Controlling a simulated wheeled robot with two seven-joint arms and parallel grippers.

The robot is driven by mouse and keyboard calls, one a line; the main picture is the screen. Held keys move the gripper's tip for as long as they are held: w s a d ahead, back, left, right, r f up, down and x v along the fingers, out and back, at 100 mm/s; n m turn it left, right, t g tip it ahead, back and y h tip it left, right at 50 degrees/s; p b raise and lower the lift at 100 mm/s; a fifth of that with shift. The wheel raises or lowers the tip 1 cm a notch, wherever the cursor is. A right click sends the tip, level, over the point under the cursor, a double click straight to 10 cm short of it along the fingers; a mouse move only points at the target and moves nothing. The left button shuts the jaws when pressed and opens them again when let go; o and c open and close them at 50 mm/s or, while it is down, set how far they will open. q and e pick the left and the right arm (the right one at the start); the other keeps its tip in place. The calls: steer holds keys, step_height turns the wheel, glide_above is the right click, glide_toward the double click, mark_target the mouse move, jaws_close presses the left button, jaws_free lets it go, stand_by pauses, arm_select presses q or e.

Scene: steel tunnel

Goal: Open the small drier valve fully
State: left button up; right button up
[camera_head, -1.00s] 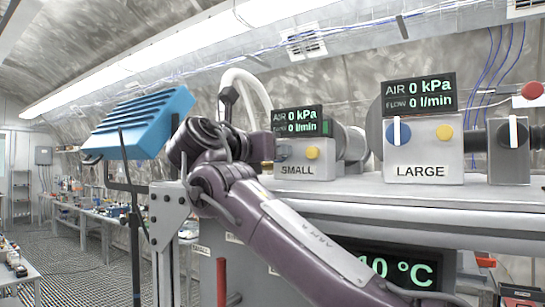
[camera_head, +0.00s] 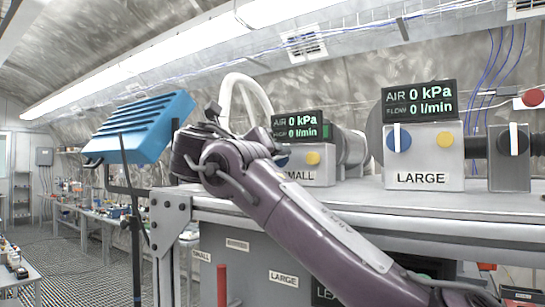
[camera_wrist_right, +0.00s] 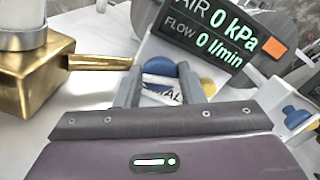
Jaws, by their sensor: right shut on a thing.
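The small drier unit (camera_head: 318,178) stands on the bench, with its label partly covered by my right arm. Its display (camera_head: 298,126) reads 0 kPa and 0 l/min, and also shows in the right wrist view (camera_wrist_right: 205,38). Its blue valve knob (camera_wrist_right: 187,69) shows behind my right fingers; only a sliver shows in the head view (camera_head: 283,161). My right gripper (camera_wrist_right: 163,82) is shut on the valve's white handle, which lies between the fingers. The head view hides these fingers behind my own arm. The handle's exact angle is hard to tell. My left gripper is not in view.
A yellow button (camera_head: 313,158) sits on the small unit. The large unit (camera_head: 424,164) stands to its right with its own blue knob (camera_head: 399,142). In the wrist view, a brass block (camera_wrist_right: 38,75) with a brass stub is close on the left.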

steer(key=shift+r, duration=0.2)
steer(key=o, duration=1)
steer(key=shift+a+f, duration=0.1)
steer(key=shift+s+a+f, duration=0.1)
steer(key=shift+s, duration=0.05)
steer(key=b+v, duration=0.3)
steer(key=v, duration=0.4)
steer(key=shift+s+a+b, duration=0.2)
steer(key=shift+b, duration=0.1)
steer(key=shift+d, duration=0.1)
